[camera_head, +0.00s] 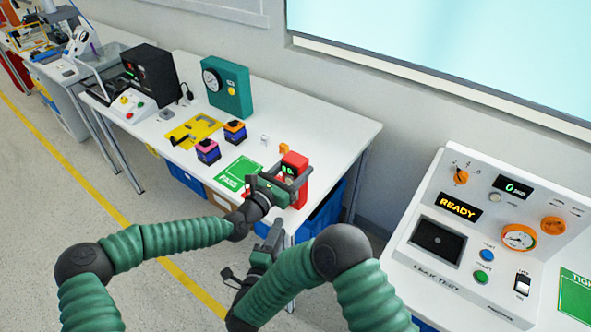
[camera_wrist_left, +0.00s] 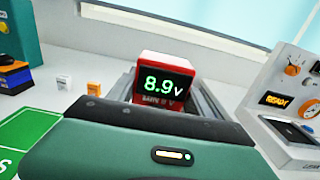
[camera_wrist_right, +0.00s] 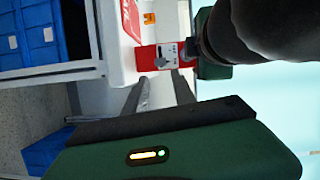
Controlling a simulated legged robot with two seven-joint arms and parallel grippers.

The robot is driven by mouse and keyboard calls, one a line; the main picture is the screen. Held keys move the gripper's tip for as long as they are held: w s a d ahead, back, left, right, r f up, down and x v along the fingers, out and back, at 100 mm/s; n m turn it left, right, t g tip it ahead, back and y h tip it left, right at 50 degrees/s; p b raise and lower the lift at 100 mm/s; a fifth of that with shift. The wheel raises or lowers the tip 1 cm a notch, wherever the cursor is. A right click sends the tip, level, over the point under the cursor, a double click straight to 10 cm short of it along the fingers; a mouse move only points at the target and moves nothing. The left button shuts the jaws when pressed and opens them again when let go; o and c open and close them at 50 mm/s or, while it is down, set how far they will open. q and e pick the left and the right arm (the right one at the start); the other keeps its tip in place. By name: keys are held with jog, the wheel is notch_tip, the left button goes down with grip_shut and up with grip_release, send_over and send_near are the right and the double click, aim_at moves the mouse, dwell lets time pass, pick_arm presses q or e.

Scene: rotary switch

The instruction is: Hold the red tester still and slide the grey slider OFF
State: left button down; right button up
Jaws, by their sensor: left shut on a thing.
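The red tester (camera_head: 296,167) stands upright near the front right corner of the white table. Its green display reads 8.9 V in the left wrist view (camera_wrist_left: 165,82). My left gripper (camera_head: 288,178) is shut on the tester, with a finger on each side. My right gripper (camera_head: 273,232) is lower, in front of the table edge, and holds nothing. In the right wrist view its two fingers (camera_wrist_right: 160,80) are apart and point at the tester's grey switch panel (camera_wrist_right: 168,52). A small slider seems to sit on that panel; its setting is too small to read.
A green PASS mat (camera_head: 238,172) lies left of the tester. A leak-test console (camera_head: 440,268) is at right. Blue bins (camera_wrist_right: 35,30) sit under the table.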

jog(key=w+d+r+t, duration=0.1)
jog(key=w+d+r, duration=0.1)
jog(key=d, duration=0.1)
jog(key=w+d+r, duration=0.2)
jog(key=w+d, duration=0.1)
jog(key=w+d+r+t, duration=0.1)
jog(key=w+d+r, duration=0.1)
jog(key=d, duration=0.2)
jog(key=shift+w+n+t, duration=0.3)
jog(key=shift+w, duration=0.1)
grip_shut()
jog(key=w+d+r+n+t+y, duration=0.2)
jog(key=w+d+r+n+y, duration=0.2)
jog(key=d+r+n+y, duration=0.45)
jog(key=s+a+f+n+g+y, duration=0.2)
jog(key=s+f+n+g+y, duration=0.2)
jog(key=s+f+g+y, duration=0.7)
jog(key=w+a+f+h, duration=0.1)
jog(key=w+a, duration=0.1)
jog(key=a, duration=0.1)
jog(key=w+a+f+g+h, duration=0.1)
jog(key=w+a, duration=0.2)
jog(key=w+a+f+g+h, duration=0.1)
jog(key=w+a, duration=0.2)
jog(key=a, duration=0.1)
jog(key=shift+m, duration=0.25)
